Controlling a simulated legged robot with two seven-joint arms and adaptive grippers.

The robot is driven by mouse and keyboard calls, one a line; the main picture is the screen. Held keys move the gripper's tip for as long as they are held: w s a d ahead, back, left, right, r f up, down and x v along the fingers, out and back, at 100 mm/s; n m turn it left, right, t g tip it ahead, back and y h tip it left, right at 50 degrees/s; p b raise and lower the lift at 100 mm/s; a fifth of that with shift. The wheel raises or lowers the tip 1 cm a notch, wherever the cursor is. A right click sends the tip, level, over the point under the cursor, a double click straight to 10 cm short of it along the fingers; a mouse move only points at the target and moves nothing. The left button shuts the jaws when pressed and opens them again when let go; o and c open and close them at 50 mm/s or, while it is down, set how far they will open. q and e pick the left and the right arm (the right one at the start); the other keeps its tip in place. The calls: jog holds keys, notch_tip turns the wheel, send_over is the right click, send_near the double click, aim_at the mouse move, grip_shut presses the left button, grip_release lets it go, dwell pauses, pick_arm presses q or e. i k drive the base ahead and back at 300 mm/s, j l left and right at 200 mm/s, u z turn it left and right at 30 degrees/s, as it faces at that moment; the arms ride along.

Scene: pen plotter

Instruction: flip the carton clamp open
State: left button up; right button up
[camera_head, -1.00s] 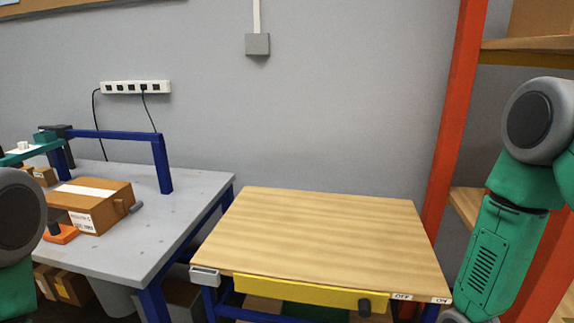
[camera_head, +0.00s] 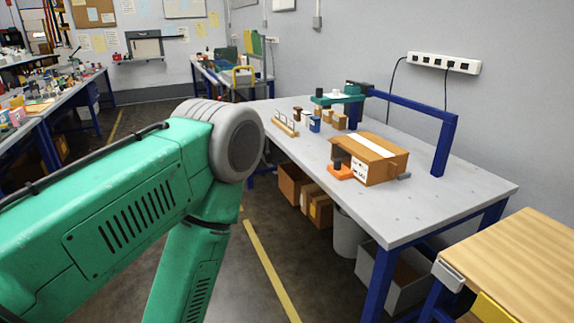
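A brown carton (camera_head: 385,165) with a white tape strip and a label stands on the grey workbench (camera_head: 440,205). An orange block (camera_head: 340,173) with a dark upright knob sits at its near left side, and a small grey bar end (camera_head: 404,176) sticks out at its right side. These look like parts of the carton clamp; I cannot tell how its lever stands. My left arm's green links fill the left foreground, well short of the carton, and its gripper is out of the picture. My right gripper is not in view.
A blue frame (camera_head: 445,148) rises behind the carton. A teal device (camera_head: 340,98) and several small boxes and jars stand farther back. A wooden-topped table (camera_head: 525,260) is at the lower right. Boxes and bins lie under the bench. Floor is free left of the bench.

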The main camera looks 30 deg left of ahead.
aim_at(340, 171)
jog(key=u, duration=0.45)
jog(key=i+z, duration=0.35)
jog(key=i+j+z, duration=0.35)
jog(key=i, duration=0.2)
jog(key=i+j+z, duration=0.35)
jog(key=i+l, duration=0.1)
